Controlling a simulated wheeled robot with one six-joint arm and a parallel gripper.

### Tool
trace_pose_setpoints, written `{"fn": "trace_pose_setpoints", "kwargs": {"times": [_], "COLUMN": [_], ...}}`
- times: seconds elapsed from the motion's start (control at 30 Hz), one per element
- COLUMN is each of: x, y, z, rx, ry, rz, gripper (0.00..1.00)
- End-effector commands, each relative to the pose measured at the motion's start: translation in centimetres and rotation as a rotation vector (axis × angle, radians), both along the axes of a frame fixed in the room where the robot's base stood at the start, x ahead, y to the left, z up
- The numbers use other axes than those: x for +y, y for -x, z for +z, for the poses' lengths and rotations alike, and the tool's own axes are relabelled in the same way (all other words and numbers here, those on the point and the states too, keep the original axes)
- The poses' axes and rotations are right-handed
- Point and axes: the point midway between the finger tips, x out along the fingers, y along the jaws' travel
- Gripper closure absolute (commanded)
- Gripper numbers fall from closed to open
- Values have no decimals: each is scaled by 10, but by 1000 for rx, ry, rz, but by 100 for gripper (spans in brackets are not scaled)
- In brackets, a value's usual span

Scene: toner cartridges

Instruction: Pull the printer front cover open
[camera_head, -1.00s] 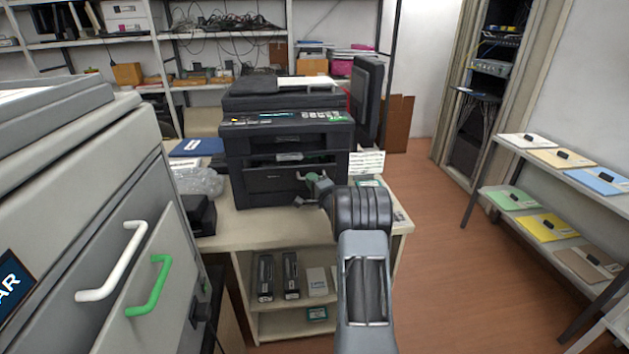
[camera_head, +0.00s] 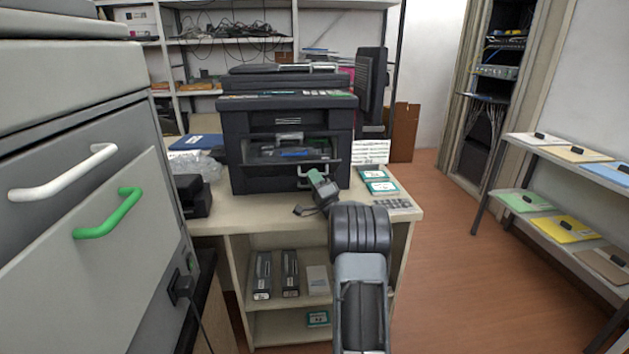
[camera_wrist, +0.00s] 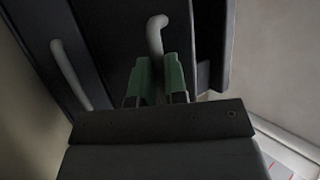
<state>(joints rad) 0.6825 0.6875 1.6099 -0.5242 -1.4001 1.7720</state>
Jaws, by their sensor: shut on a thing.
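The black printer (camera_head: 233,120) stands on the desk. Its front cover (camera_head: 265,180) is tilted outward at the top, and a dark opening with a blue part (camera_head: 290,153) shows above it. My gripper (camera_head: 315,177), with green fingers, is at the right side of the cover, shut on a light grey handle (camera_head: 303,170). In the wrist view, the green fingers (camera_wrist: 160,75) close around the lower part of the handle (camera_wrist: 157,35). A second grey bar (camera_wrist: 70,72) shows to the left there; I cannot tell which part it belongs to.
Boxes (camera_head: 380,187) and a keypad (camera_head: 394,204) lie on the desk (camera_head: 225,222) right of the printer. A bubble-wrapped item (camera_head: 195,167) and a black device (camera_head: 192,195) are at left. A grey cabinet (camera_head: 140,260) with white and green handles stands close at left. The floor (camera_head: 470,270) at right is clear.

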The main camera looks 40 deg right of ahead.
Motion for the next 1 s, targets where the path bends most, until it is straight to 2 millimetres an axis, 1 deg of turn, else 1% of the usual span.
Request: {"fn": "trace_pose_setpoints", "kwargs": {"times": [0.03, 0.1, 0.7, 0.73, 1.0], "x": [0, 1, 1, 1, 2], "y": [-2, -2, -2, -2, -1], "z": [-12, -14, -16, -16, -11], "rx": [19, 19, 19, 19, 10], "ry": [-13, -13, -14, -13, -7], "rz": [2, 2, 3, 2, 2], "gripper": [100, 100, 100, 86, 62]}}
